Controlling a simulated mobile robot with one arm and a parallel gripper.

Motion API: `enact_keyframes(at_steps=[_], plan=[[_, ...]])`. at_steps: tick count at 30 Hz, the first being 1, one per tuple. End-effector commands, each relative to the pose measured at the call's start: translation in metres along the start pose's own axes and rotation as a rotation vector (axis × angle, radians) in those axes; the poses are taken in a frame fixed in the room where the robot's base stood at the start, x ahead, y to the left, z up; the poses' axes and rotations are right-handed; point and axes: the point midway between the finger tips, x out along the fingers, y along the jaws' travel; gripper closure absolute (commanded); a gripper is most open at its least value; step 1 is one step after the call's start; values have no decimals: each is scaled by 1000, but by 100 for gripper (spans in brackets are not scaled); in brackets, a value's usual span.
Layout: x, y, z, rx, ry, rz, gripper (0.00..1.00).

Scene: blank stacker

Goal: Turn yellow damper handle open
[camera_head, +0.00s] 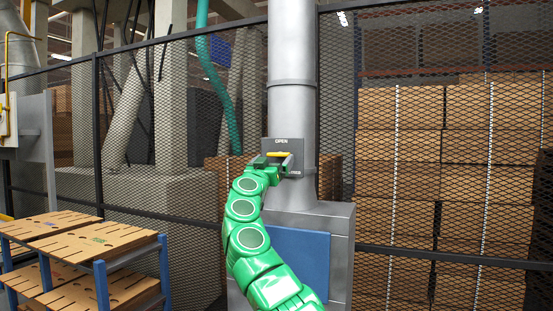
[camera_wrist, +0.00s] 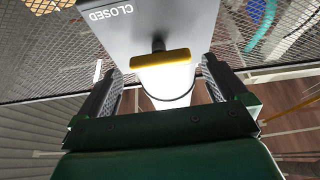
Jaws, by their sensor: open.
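The yellow damper handle (camera_head: 279,154) is on a grey plate (camera_head: 297,147) on the front of the vertical metal duct. It lies roughly level, below the word OPEN. In the wrist view, the yellow handle (camera_wrist: 160,59) lies crosswise in the gap between my fingers, with space on both sides. The word CLOSED shows on the plate (camera_wrist: 135,30) in that view. My gripper (camera_head: 272,163) is right at the handle and partly covers the plate's lower part. The wrist view shows my gripper (camera_wrist: 160,70) open and empty. How deep the handle sits between the fingertips is unclear.
The metal duct (camera_head: 292,60) rises from a grey cabinet with a blue panel (camera_head: 297,262). A mesh fence (camera_head: 180,130) stands behind, with stacked cardboard (camera_head: 400,150) beyond it. A blue-framed rack (camera_head: 100,280) with flat cardboard blanks is at the lower left.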

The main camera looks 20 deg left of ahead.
Motion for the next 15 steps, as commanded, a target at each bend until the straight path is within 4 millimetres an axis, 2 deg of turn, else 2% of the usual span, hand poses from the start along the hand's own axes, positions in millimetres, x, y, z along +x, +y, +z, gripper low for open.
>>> enact_keyframes(at_steps=[15], plan=[[24,0,0,0,0,1,0]])
